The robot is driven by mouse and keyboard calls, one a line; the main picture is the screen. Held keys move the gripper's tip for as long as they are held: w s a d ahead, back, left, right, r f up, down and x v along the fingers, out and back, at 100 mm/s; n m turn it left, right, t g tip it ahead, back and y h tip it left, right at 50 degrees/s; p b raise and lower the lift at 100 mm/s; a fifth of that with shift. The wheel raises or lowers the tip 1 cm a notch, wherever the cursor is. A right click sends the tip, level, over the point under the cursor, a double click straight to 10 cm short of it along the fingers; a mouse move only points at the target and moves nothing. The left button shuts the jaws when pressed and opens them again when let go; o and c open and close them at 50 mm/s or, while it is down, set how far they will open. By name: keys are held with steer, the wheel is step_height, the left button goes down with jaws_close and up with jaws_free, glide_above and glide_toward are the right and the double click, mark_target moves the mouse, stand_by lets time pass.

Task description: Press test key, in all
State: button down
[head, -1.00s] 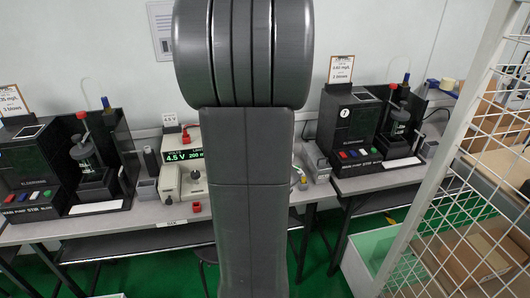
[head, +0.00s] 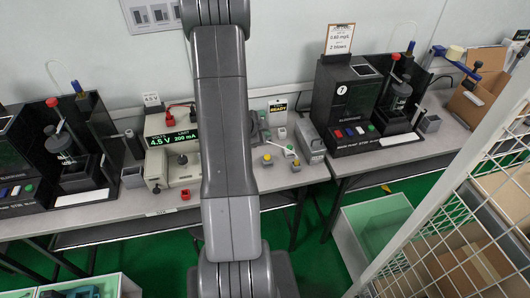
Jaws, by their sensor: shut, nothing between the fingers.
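A black tester (head: 340,105) with a round white badge reading 7 stands on the bench at right. My arm crosses the middle of the head view. My gripper cannot be made out; the arm hides part of the bench.
A power supply (head: 171,140) showing 4.5 V stands left of my arm. Small boxes with yellow buttons (head: 268,159) and a grey metal case (head: 309,142) lie right of it. A white wire cage (head: 445,195) and an open bin (head: 372,232) stand at right.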

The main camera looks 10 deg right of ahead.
steer(key=shift+f, duration=0.15)
steer(key=b, duration=0.8)
glide_above(265, 158)
step_height(265, 158, down, 7)
steer(key=shift+f, duration=0.75)
steer(key=shift+f+b, duration=0.1)
steer(key=shift+b, duration=0.2)
stand_by(1.0)
steer(key=shift+f, duration=0.3)
steer(key=shift+f, duration=0.5)
stand_by(0.5)
steer(key=shift+r, duration=0.1)
steer(key=shift+r+p, duration=0.85)
